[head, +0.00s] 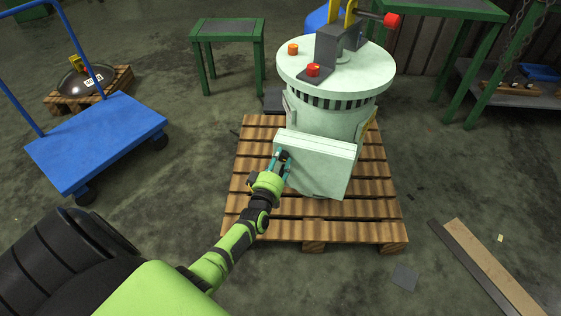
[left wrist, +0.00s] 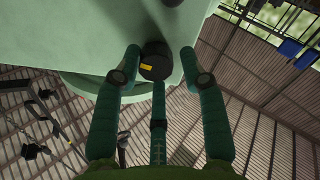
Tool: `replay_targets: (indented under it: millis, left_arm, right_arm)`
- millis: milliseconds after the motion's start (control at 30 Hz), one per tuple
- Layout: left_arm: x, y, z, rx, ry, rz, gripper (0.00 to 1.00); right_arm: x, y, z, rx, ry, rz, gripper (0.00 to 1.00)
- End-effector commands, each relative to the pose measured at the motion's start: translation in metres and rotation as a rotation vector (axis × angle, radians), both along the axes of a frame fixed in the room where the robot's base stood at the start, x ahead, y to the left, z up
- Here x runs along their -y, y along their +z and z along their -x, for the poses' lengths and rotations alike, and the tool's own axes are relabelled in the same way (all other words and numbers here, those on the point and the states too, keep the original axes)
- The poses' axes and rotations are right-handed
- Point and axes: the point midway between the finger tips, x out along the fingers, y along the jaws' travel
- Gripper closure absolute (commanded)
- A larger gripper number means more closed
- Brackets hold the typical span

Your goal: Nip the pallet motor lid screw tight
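The pale mint-green motor (head: 325,118) stands upright on a wooden pallet (head: 360,228). A box-shaped lid (head: 318,168) of the same colour is on its front side. A black screw head (left wrist: 156,62) with a small yellow mark sticks out of a pale green face in the left wrist view; in the head view it is a small dark spot at the lid's upper left. My left gripper (head: 281,162) is at that spot. In the left wrist view its teal fingers (left wrist: 160,60) stand around the screw head, with a narrow gap visible on the right. My right gripper is not in view.
A blue cart (head: 95,140) stands at left, a green table (head: 228,30) behind, and green benches (head: 440,8) at back right. Orange and red knobs (head: 313,70) top the motor. A long plank (head: 485,262) lies at lower right.

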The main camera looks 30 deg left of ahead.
Motion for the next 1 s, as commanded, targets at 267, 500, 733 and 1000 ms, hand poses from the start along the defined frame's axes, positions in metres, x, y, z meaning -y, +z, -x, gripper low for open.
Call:
replay_targets:
  millis: [267,500,733,1000]
  left_arm:
    - [0.001,0.0,-0.001,0.0,-0.003,0.0,0.45]
    - [0.007,-0.002,0.014,-0.004,-0.005,0.002,0.45]
    - [0.019,-0.002,0.06,-0.005,-0.003,0.002,0.45]
    - [0.031,-0.001,0.104,-0.002,-0.001,-0.001,0.45]
  right_arm:
    - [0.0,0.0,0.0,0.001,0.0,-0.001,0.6]
    - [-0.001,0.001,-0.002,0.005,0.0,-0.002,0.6]
    - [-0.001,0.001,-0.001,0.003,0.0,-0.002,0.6]
    - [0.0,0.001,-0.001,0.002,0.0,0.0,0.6]
